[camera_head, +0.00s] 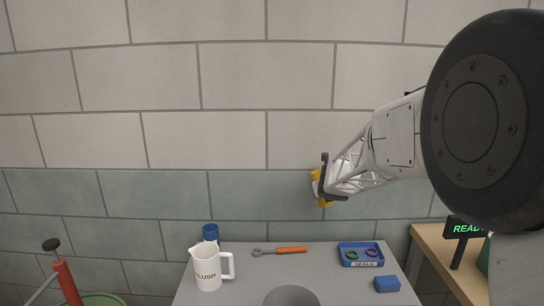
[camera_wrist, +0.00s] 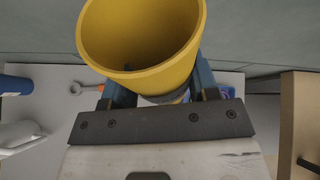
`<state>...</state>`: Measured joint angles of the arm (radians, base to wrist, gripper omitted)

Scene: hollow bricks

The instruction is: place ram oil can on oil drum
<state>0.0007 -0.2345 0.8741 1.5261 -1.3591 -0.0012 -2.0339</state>
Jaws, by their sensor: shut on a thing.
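My gripper (camera_head: 324,178) is shut on a yellow can and holds it in the air in front of the wall, above the grey table. The yellow can (camera_head: 316,187) is mostly hidden by my gripper in the head view. A green round top (camera_head: 102,299), perhaps the oil drum, is cut off at the lower left edge of the head view, beside a red pump-like tool (camera_head: 68,282) with a black knob.
The grey table (camera_head: 240,262) carries a white FLUSH jug (camera_head: 208,270), a blue cup (camera_head: 210,232), an orange-handled wrench (camera_head: 290,250), a blue SEALS tray (camera_head: 345,262) with rings, and a blue block (camera_head: 387,284). A wooden bench (camera_head: 432,250) with a READY sign (camera_head: 463,229) stands right.

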